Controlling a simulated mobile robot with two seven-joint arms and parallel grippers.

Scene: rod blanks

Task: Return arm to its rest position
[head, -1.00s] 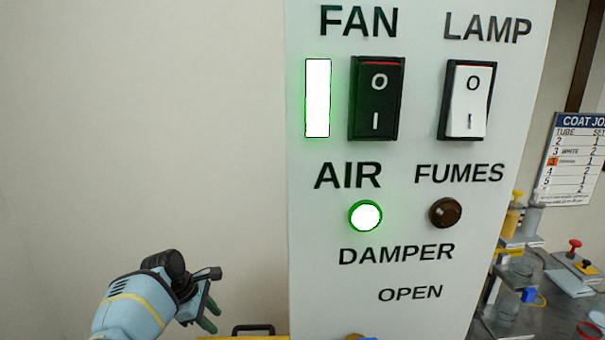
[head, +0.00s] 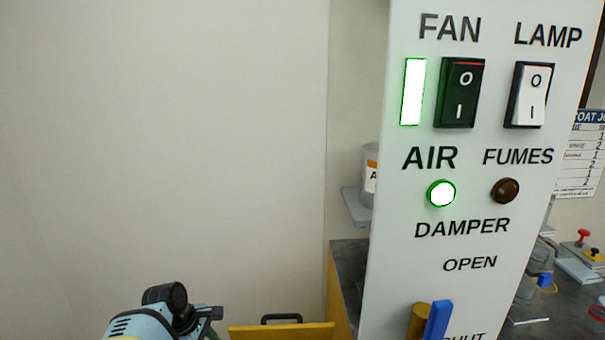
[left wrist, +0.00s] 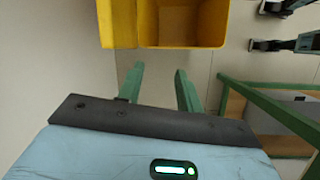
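My left arm shows at the bottom left of the head view, with the wrist end (head: 205,318) low by the picture's edge and its fingertips cut off. In the left wrist view the two green fingers of my left gripper (left wrist: 158,84) stand apart with nothing between them. Floor shows between them, and a yellow bin (left wrist: 190,45) lies beyond the tips. My right gripper is in neither view.
A white control panel (head: 400,230) stands at the right, with a lit green AIR lamp (head: 441,194), a dark FUMES lamp (head: 505,191) and a blue damper lever (head: 437,320). A green frame (left wrist: 270,105) stands right of the gripper. The pale wall at left is clear.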

